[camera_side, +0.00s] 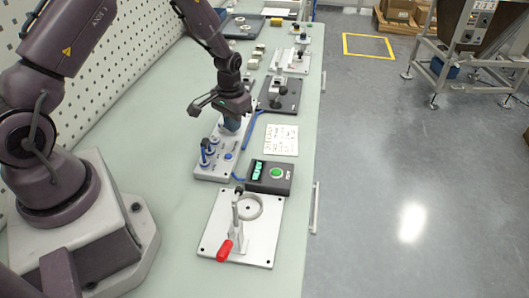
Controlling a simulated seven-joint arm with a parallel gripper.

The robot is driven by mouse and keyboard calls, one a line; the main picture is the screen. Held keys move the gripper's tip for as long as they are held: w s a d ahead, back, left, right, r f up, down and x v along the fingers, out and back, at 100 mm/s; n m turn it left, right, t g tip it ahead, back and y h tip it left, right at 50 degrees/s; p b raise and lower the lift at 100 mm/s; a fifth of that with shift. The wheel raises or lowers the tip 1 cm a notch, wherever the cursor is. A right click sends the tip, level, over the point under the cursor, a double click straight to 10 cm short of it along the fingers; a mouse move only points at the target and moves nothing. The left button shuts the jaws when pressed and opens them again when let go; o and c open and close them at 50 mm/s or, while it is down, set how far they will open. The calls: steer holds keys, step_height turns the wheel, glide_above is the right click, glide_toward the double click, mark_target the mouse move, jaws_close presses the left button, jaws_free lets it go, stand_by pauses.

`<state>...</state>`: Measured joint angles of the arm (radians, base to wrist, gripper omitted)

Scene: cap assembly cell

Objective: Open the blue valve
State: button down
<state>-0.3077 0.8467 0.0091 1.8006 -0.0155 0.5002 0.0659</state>
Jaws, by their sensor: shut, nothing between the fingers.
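A light grey panel (213,169) on the bench carries several blue fittings. An upright blue fitting (206,152) stands at its left side, and a round blue knob (228,156) sits at its right. I cannot tell for certain which of these is the blue valve. My gripper (232,124) points down over the far end of the panel, with blue showing at its lower end. It is shut and holds nothing. The gripper and arm hide part of the panel's far end, and whether the fingers touch anything there is unclear.
Nearer is a white plate (212,246) with a red-handled clamp (225,250). A blue hose (251,128) runs beside the panel. More fixtures line the far bench. A pegboard wall (105,52) bounds the left.

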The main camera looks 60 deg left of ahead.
steer(key=shift+r, duration=0.15)
steer(key=shift+w+a, duration=0.1)
steer(key=shift+w+a, duration=0.35)
steer(key=shift+a, duration=0.05)
stand_by(0.4)
steer(key=shift+w+a, duration=0.25)
steer(key=shift+w, duration=0.05)
stand_by(0.3)
steer(key=shift+w+a, duration=0.3)
steer(key=shift+a, duration=0.05)
steer(key=shift+w+a, duration=0.2)
steer(key=shift+a, duration=0.25)
